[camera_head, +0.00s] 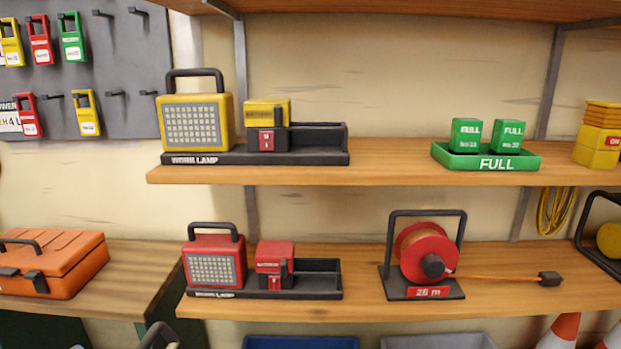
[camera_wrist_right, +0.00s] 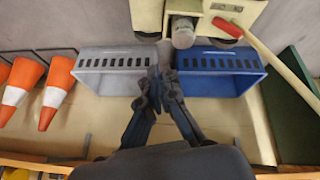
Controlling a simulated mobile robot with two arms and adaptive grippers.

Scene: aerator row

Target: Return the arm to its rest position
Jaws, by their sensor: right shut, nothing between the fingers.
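My right gripper (camera_wrist_right: 158,84) shows in the right wrist view with its two dark fingers brought together at the tips. Nothing is held between them. It points toward the gap between a grey slotted crate (camera_wrist_right: 103,65) and a blue slotted crate (camera_wrist_right: 215,75); I cannot tell how far off they are.
The upper shelf (camera_head: 390,165) holds a yellow work lamp (camera_head: 194,122) and a green FULL tray (camera_head: 487,162). The lower shelf (camera_head: 365,305) holds a red lamp (camera_head: 214,267) and a cable reel (camera_head: 425,252). An orange toolbox (camera_head: 52,265) sits left. Cones (camera_wrist_right: 55,92) stand beside the grey crate.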

